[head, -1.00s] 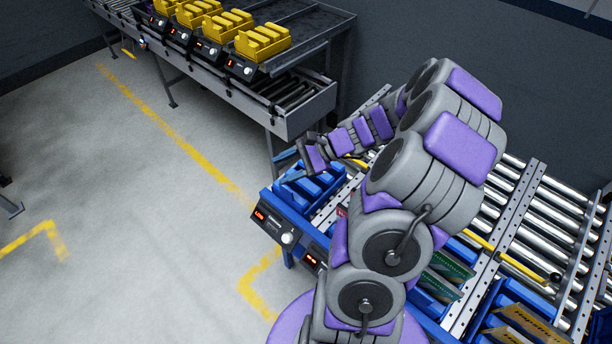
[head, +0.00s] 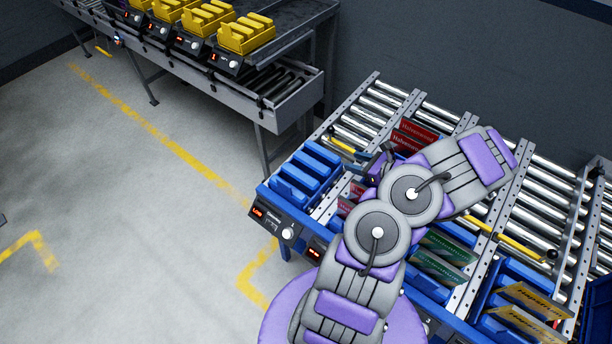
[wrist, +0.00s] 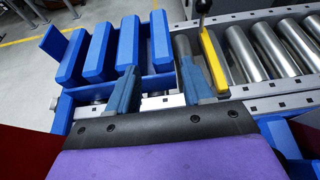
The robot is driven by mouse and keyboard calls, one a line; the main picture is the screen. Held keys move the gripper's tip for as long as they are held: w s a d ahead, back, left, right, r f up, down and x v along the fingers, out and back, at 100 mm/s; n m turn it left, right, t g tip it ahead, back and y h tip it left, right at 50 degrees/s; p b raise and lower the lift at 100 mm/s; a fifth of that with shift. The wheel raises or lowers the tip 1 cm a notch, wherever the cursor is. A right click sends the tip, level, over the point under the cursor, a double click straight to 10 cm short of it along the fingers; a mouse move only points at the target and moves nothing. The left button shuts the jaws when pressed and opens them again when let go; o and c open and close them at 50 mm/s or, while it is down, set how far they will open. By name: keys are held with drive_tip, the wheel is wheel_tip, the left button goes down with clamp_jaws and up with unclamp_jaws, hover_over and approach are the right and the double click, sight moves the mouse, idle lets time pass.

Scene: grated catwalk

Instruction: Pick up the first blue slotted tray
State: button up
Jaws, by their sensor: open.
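The first blue slotted tray (head: 303,176) sits empty at the left end of the roller rack in the head view, behind a display box with a red readout (head: 270,217). In the wrist view the blue slotted tray (wrist: 98,50) fills the upper left, with several upright blue dividers. My gripper (wrist: 160,68) is open, its two blue-grey fingers apart. The left finger overlaps the tray's dividers in that view; the right one is beside a yellow bar. I cannot tell whether either touches. In the head view my arm hides most of the gripper, just right of the tray.
A yellow bar with a black knob (wrist: 213,60) lies beside the tray along the metal rollers (wrist: 270,50). Other blue trays to the right hold red, green and yellow cards (head: 415,135). A separate bench with yellow slotted trays (head: 246,34) stands at upper left.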

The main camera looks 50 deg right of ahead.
sight(330, 155)
drive_tip(key=b+x, duration=0.1)
drive_tip(key=x, duration=0.5)
drive_tip(key=shift+f, duration=0.2)
drive_tip(key=shift+w+d+f, duration=0.25)
drive_tip(key=shift+w+d, duration=0.1)
drive_tip(key=shift+w, duration=0.15)
drive_tip(key=x, duration=0.3)
drive_tip(key=a+b+x, duration=0.1)
drive_tip(key=x, duration=0.1)
drive_tip(key=shift+w+r, duration=0.1)
drive_tip(key=shift+w+d, duration=0.1)
drive_tip(key=shift+w, duration=0.15)
drive_tip(key=shift+d, duration=0.1)
drive_tip(key=shift+d+f, duration=0.1)
drive_tip(key=shift+f, duration=0.1)
drive_tip(key=shift+c, duration=0.9)
drive_tip(key=shift+r, duration=0.1)
clamp_jaws()
